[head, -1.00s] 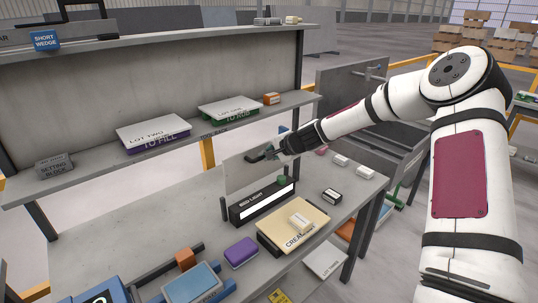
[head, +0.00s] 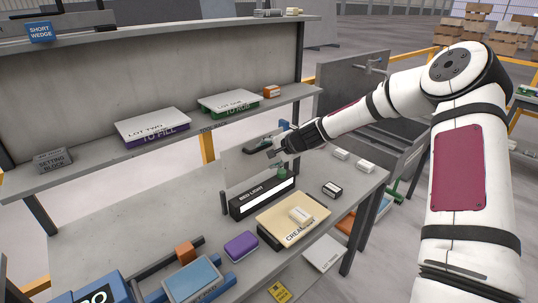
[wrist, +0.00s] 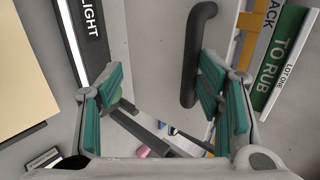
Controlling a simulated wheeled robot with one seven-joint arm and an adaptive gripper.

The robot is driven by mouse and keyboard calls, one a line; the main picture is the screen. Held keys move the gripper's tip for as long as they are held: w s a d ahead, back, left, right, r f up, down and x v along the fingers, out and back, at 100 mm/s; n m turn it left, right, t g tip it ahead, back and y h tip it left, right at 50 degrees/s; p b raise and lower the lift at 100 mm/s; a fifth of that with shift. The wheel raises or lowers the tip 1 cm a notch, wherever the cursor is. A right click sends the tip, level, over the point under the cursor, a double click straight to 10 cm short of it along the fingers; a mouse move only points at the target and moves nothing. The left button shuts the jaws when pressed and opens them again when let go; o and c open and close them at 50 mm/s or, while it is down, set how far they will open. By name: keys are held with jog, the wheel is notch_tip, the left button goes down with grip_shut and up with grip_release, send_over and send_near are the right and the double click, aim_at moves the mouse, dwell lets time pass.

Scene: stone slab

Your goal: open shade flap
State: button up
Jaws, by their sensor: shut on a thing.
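The shade flap (head: 240,173) is a thin pale grey panel standing behind the black bed light box (head: 262,199) in the head view. In the wrist view the flap (wrist: 150,45) fills the middle, and its dark curved handle (wrist: 196,55) lies against the right finger pad. In the wrist view my gripper (wrist: 160,85) shows green pads on both sides, with a visible gap between the handle and the left pad. The handle's contact is hidden in the head view.
A cream crate lid (head: 300,221) with a small block lies in front of the light box. A purple block (head: 241,246) and blue tray (head: 192,281) stand nearer. The shelf (head: 95,168) above holds the lot boxes. Small blocks (head: 340,154) sit right of my gripper.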

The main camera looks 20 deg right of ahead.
jog(key=v, duration=1.1)
jog(key=shift+s+d+r, duration=0.1)
jog(key=shift+s+r, duration=0.15)
jog(key=shift+s, duration=0.05)
jog(key=shift+c, duration=0.6)
jog(key=s+a+r+n+g+h, duration=0.2)
jog(key=s+a+r+n+g, duration=0.2)
jog(key=s+a+n, duration=0.55)
jog(key=s+r+n, duration=0.1)
jog(key=s+r, duration=0.2)
jog(key=s, duration=0.6)
jog(key=s+r+n+h, duration=0.1)
jog(key=s+r, duration=0.2)
jog(key=s, duration=0.6)
jog(key=s+r+n, duration=0.2)
jog(key=s+r, duration=0.2)
jog(key=s, duration=0.5)
jog(key=shift+s+h+b, duration=0.15)
jog(key=shift+h+b, duration=0.2)
jog(key=shift+h, duration=0.05)
